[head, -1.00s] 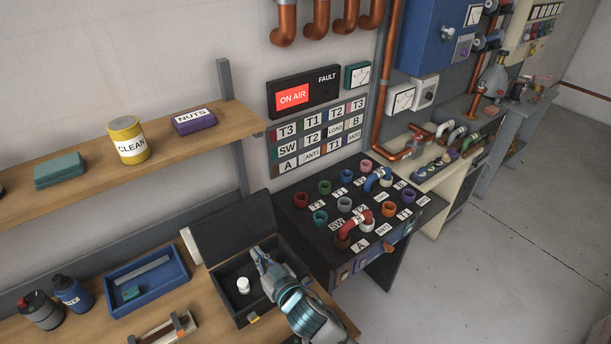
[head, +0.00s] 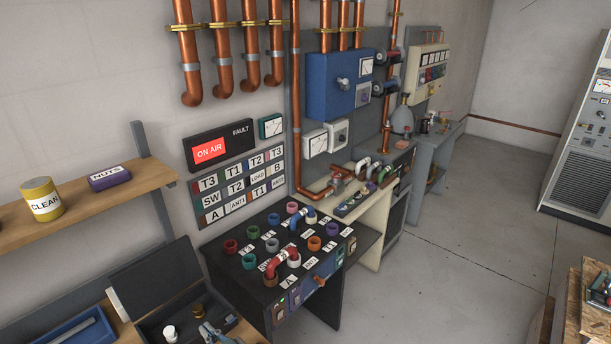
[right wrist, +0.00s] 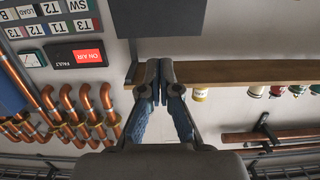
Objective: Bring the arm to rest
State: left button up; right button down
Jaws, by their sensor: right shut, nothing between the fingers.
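My right gripper (head: 208,330) is at the bottom edge of the head view, over the open black case (head: 232,318), and most of its arm is cut off by the frame. In the right wrist view its two fingers (right wrist: 160,68) are together with nothing between them. A white knob-like piece (head: 170,333) and a brass-coloured piece (head: 198,311) show in the case, left of and behind the fingers. The case's dark lid (head: 150,285) stands open and also shows in the right wrist view (right wrist: 165,18). My left gripper is not in view.
The black patch panel (head: 250,262) with coloured sockets and red and blue links stands right of the case. A shelf (head: 80,205) with a yellow tin (head: 41,200) and a purple NUTS box (head: 109,178) is on the left wall. Open floor (head: 450,270) lies to the right.

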jog(key=s+d+f+m+g+h, duration=0.1)
jog(key=s+d+f+m+h, duration=0.25)
jog(key=d+f, duration=0.8)
jog(key=s+d+f+m+g+h, duration=0.25)
jog(key=d+f+h, duration=0.25)
jog(key=d+f, duration=0.7)
jog(key=s+d+f+m+g+h, duration=0.1)
jog(key=s+d+f+g+h, duration=0.15)
jog(key=s+d, duration=0.7)
jog(key=s+d+f+m+g+h, duration=0.1)
jog(key=s+d+f+g, duration=0.15)
jog(key=s+d, duration=0.75)
notch_tip(320, 180, down, 26)
jog(key=s+f, duration=0.1)
jog(key=s, duration=0.1)
jog(key=s+d+f+g, duration=0.1)
jog(key=s+d+f, duration=0.1)
jog(key=s+f, duration=0.5)
jog(key=s+d+f, duration=0.2)
jog(key=s+f, duration=0.6)
jog(key=s, duration=0.2)
jog(key=shift+n+g, duration=0.35)
jog(key=shift+n, duration=0.05)
